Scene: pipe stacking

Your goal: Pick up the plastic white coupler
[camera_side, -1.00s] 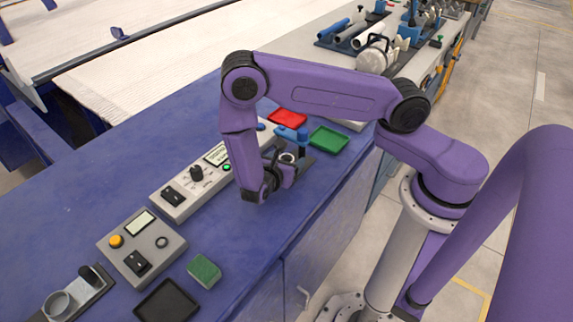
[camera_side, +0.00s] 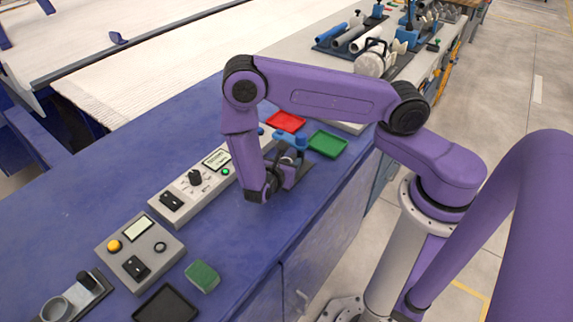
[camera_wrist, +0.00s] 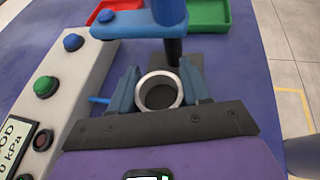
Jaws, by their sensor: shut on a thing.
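The white coupler (camera_wrist: 144,92) is a short ring, seen from above in the wrist view with its round opening facing the camera. My gripper (camera_wrist: 161,92) has one finger on each side of the ring, and both fingers touch it; it is shut on the coupler. In the side view my gripper (camera_side: 286,172) is low over the blue table, next to a blue clamp stand (camera_side: 291,139). There the coupler is mostly hidden by the fingers. In the wrist view a dark plate (camera_wrist: 190,62) lies just beyond the ring; I cannot tell whether the ring touches it.
The blue stand's arm (camera_wrist: 130,25) and dark post are close in front of my gripper. A red tray (camera_side: 286,121) and a green tray (camera_side: 328,143) lie beyond. A control box (camera_side: 205,180) with buttons runs along the left. Bare blue table (camera_side: 225,235) lies toward the front.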

